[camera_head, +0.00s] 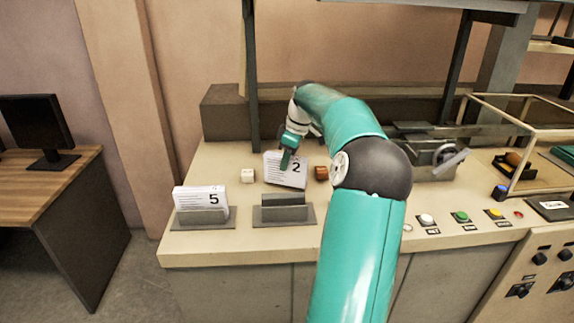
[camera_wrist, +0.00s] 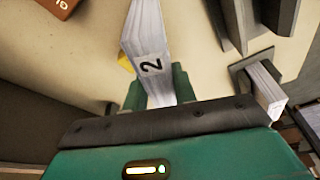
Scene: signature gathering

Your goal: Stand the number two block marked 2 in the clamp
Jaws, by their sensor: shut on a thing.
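The number two block (camera_head: 292,176) is a white slab of sheets marked 2. It is tilted a little in the head view, behind the empty grey clamp (camera_head: 285,214). My gripper (camera_head: 287,159) is shut on it from above. In the wrist view the block (camera_wrist: 148,40) sits between the green fingers of my gripper (camera_wrist: 160,88), with its 2 label visible. The clamp also shows in the wrist view (camera_wrist: 232,22) at the upper right. I cannot tell whether the block touches the table.
A block marked 5 (camera_head: 200,197) stands in a grey holder (camera_head: 203,220) on the left. Buttons (camera_head: 460,216) line the right front. The counter's left edge is close to the 5 holder.

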